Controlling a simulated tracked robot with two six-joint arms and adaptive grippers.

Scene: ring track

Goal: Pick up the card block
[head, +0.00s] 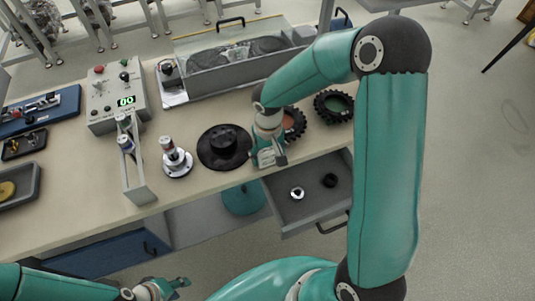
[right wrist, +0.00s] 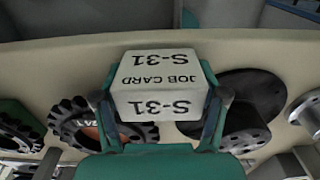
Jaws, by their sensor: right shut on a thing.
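The card block (right wrist: 160,72) is a white block marked "S-31" and "JOB CARD" in black, upside down in the right wrist view. My right gripper (head: 269,157) is shut on it, with a teal finger on each side. In the head view the gripper is over the bench's front edge, above the drawer's back, and mostly hides the block. I cannot tell whether the block touches the bench. My left gripper (head: 174,285) is low at the picture's bottom, away from the bench; its jaw opening is unclear.
A black flanged hub (head: 224,147) stands left of the right gripper. Dark toothed rings (head: 334,106) lie to its right. The open drawer (head: 315,208) below holds a silver ring (head: 297,193) and a black part (head: 330,180). A control box (head: 116,98) stands further left.

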